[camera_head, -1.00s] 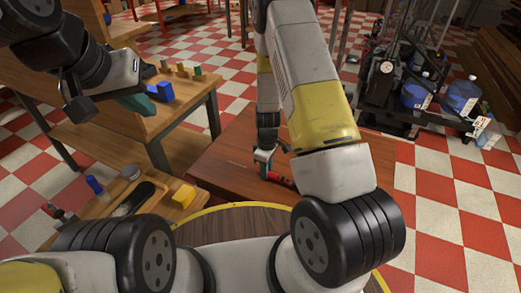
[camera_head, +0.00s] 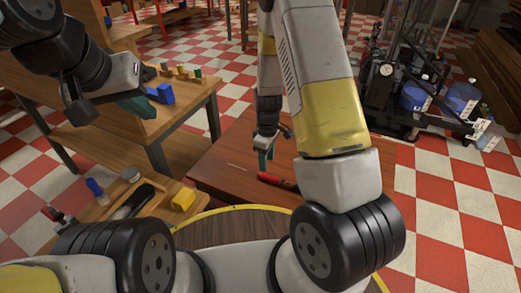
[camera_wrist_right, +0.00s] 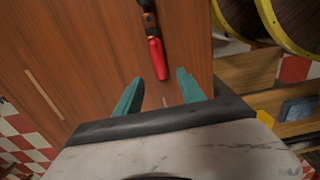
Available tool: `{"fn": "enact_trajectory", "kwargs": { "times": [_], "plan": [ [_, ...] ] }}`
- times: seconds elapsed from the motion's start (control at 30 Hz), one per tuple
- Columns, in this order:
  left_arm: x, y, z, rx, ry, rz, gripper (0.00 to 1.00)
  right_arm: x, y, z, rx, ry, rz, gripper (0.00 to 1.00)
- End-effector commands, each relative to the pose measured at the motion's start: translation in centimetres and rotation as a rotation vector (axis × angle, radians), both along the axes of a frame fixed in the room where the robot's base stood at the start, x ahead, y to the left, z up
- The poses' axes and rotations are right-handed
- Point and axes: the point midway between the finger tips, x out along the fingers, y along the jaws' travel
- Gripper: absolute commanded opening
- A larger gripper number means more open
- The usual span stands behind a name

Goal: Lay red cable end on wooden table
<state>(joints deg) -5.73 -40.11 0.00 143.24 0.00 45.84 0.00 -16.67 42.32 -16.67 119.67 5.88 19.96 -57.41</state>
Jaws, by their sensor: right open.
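The red cable end (camera_head: 274,180) lies on the reddish-brown wooden table (camera_head: 222,172). It also shows in the right wrist view (camera_wrist_right: 157,62), where a dark part joins its far end. My right gripper (camera_head: 266,153) is open and empty, with teal fingers, just above the table beside the red cable end. In the right wrist view its fingertips (camera_wrist_right: 160,76) stand apart, with the red cable end ahead of them and clear of both fingers. My left gripper (camera_head: 138,106) is over the wooden bench at the left; only part of its teal fingers shows.
A wooden bench (camera_head: 185,95) with small coloured blocks stands at the left. A lower wooden board (camera_head: 148,205) holds a yellow block (camera_head: 183,199) and tools. A round yellow-rimmed surface (camera_head: 225,226) is near the front. Much of the table is bare.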

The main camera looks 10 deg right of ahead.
Motion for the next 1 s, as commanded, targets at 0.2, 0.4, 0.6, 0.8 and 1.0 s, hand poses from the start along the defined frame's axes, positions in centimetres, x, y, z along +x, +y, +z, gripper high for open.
{"fn": "enact_trajectory", "kwargs": {
  "times": [0.2,0.4,0.6,0.8,1.0],
  "plan": [
    [0.0,0.0,0.0,0.0,0.0,0.0,0.0,0.0,0.0,3.8,0.0,-0.001,0.0,0.47],
    [0.0,0.0,0.0,0.0,0.0,0.0,0.0,0.0,0.1,6.0,0.011,-0.011,-0.019,0.47],
    [0.0,0.0,0.0,0.0,0.0,0.0,0.0,-0.9,0.3,13.3,0.094,-0.083,-0.175,0.47],
    [0.0,0.0,0.0,0.0,0.0,0.0,0.0,-4.2,0.1,22.6,0.208,-0.174,-0.393,0.47],
    [0.0,0.0,0.0,0.0,0.0,0.0,0.0,-9.4,-0.6,29.8,0.307,-0.264,-0.592,0.47]
  ]
}}
